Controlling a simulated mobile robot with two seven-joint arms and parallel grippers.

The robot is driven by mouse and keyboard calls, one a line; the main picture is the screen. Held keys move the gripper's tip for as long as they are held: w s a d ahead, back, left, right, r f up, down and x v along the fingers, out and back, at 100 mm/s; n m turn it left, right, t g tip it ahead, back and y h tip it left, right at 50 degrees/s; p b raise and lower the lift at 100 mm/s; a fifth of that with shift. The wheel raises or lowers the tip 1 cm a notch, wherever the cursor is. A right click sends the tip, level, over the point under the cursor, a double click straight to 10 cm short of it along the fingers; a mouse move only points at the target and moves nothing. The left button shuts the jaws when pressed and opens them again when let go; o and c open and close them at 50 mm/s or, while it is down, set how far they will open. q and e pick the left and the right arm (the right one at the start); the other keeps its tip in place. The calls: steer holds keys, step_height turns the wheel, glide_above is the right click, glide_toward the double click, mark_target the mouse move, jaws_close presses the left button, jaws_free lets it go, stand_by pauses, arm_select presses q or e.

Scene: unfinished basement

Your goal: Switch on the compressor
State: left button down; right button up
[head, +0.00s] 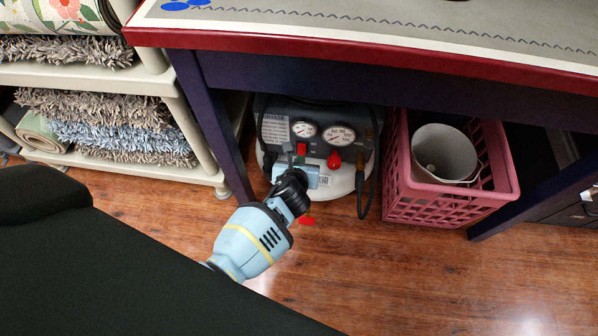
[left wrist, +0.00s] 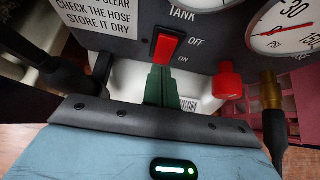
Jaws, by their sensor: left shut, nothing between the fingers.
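The compressor (head: 272,132) stands on the floor under the table, with gauges on its dark front panel. Its red rocker switch (head: 301,149) shows just beyond my left gripper (head: 296,161). In the left wrist view the red switch (left wrist: 167,47) sits between the OFF label above and the ON label below on its right. The left gripper (left wrist: 160,86) is shut and empty, its fingertips at the lower end of the switch. I cannot tell whether they touch it. The switch's lower edge is partly hidden by the fingers. My right gripper is not in view.
A red knob (left wrist: 229,83) and a brass hose fitting (left wrist: 271,92) are right of the switch. The table (head: 400,50) overhangs the compressor. A pink crate (head: 440,207) stands to the right, and a shelf with rugs (head: 120,122) to the left.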

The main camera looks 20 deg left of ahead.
arm_select(q)
steer(key=shift+w+a+f, duration=0.1)
steer(key=shift+w, duration=0.35)
steer(key=shift+w+a+f+t+b, duration=0.1)
steer(key=shift+f+t+b, duration=0.2)
steer(key=shift+b, duration=0.4)
steer(key=shift+w+r, duration=0.1)
steer(key=shift+r, duration=0.2)
steer(key=shift+r+p, duration=0.1)
steer(key=shift+p, duration=0.2)
